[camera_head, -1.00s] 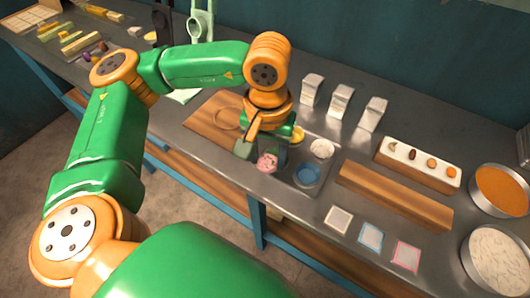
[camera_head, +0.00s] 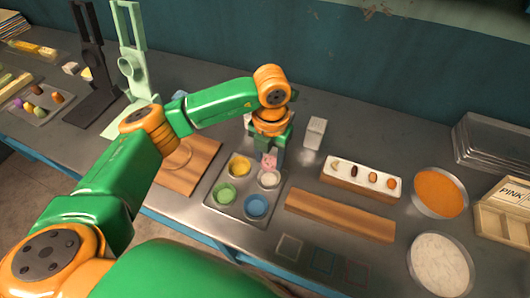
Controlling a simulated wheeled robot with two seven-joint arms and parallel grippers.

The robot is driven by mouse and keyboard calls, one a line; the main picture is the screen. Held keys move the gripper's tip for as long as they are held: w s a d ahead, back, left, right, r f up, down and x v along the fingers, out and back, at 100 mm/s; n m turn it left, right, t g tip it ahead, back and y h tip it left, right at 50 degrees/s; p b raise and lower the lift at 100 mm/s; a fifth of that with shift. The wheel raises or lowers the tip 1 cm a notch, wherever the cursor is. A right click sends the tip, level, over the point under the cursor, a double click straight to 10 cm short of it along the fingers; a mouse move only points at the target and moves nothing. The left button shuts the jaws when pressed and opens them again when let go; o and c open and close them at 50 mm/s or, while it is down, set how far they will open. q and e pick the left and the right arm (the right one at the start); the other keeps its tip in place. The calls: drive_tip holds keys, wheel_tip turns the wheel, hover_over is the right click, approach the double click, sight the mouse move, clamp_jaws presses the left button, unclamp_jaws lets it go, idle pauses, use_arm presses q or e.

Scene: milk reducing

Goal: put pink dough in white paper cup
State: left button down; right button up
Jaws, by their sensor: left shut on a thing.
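My left gripper (camera_head: 269,152) points down, shut on a lump of pink dough (camera_head: 269,161). It is at the back right of a grey tray (camera_head: 232,209). The tray holds a white cup (camera_head: 269,179), a yellow cup (camera_head: 239,166), a green cup (camera_head: 224,193) and a blue cup (camera_head: 256,207). The pink dough shows just behind and above the white cup in the picture. I cannot tell whether they touch. My right gripper is not in view.
A wooden block (camera_head: 340,216) lies right of the tray, with a white-topped holder (camera_head: 361,180) behind it. A white carton (camera_head: 314,133) stands behind the gripper. A wooden board (camera_head: 188,165) lies left. Pans (camera_head: 439,192) stand right.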

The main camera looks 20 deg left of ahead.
sight(269, 179)
use_arm(q)
drive_tip(key=shift+f+b, duration=0.35)
drive_tip(key=shift+f, duration=0.1)
wheel_tip(269, 179, down, 5)
drive_tip(key=b, duration=0.4)
drive_tip(key=shift+r, duration=0.15)
idle(0.3)
drive_tip(key=shift+c, duration=1)
unclamp_jaws()
